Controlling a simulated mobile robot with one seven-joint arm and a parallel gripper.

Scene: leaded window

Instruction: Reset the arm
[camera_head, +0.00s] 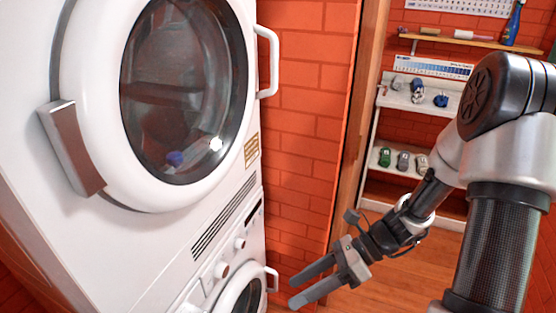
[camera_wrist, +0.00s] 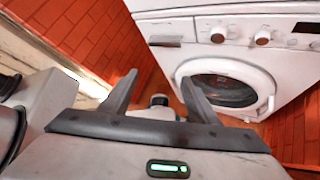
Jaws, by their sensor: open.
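My gripper (camera_head: 296,288) is extended low on the right of the head view, beside the stacked white machines. Its two fingers are apart with nothing between them. In the wrist view my gripper (camera_wrist: 163,92) also shows open, with both fingers spread. The lower machine (camera_wrist: 235,35) stands in front of it in that view, its round door closed. My gripper appears apart from the machine.
The upper machine's round glass door (camera_head: 185,90) is closed. A brick wall (camera_head: 305,110) stands beside the machines. A white shelf (camera_head: 400,185) with small objects stands at the back right, under a wooden shelf (camera_head: 455,40) with a blue bottle (camera_head: 513,25). Wooden floor (camera_head: 400,285) shows below my arm.

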